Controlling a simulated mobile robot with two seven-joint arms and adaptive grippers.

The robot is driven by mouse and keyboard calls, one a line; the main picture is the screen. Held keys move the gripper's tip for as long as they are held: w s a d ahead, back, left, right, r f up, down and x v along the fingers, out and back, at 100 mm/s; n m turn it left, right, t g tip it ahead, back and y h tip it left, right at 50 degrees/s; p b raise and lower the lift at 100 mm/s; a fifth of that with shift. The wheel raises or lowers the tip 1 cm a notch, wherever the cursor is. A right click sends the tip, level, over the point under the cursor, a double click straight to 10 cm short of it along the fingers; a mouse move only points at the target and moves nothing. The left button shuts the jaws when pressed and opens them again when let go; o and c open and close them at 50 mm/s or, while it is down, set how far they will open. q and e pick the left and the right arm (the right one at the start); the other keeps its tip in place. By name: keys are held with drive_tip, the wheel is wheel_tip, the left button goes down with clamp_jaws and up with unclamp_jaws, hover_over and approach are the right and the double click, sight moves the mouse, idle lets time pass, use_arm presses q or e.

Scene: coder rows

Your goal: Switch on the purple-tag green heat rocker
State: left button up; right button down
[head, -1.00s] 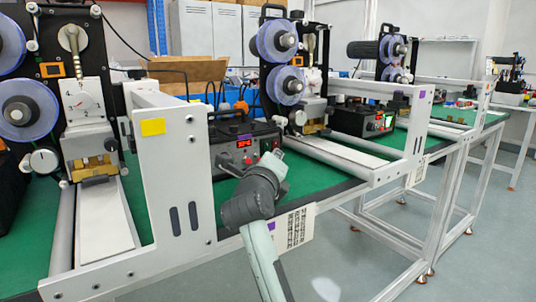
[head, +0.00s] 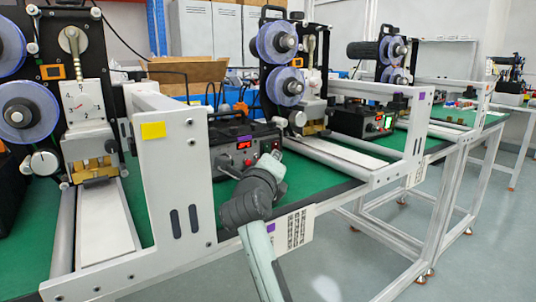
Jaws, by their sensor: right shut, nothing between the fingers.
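A black control box (head: 228,157) stands on the green bench top behind the near white frame. It has a purple tag (head: 244,138) on its top edge and a lit red display (head: 243,145). A small red part (head: 277,144) shows at the right of its front. I cannot make out a green rocker on this box; my right gripper covers part of its front. My right gripper (head: 273,160) is shut and empty, its tip close to the box's front right; whether it touches, I cannot tell. My left gripper is not in view.
A second black box (head: 353,121) with a lit green part (head: 388,122) stands further right. White frames (head: 175,180) with reels rise left and right of the first box. The floor in front is clear.

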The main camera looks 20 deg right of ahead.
drive_tip(key=shift+w+a, duration=0.15)
drive_tip(key=shift+w, duration=0.3)
idle(0.6)
drive_tip(key=shift+s+d+r+p, duration=0.1)
drive_tip(key=shift+s+d+p, duration=0.1)
drive_tip(key=shift+s+p, duration=0.5)
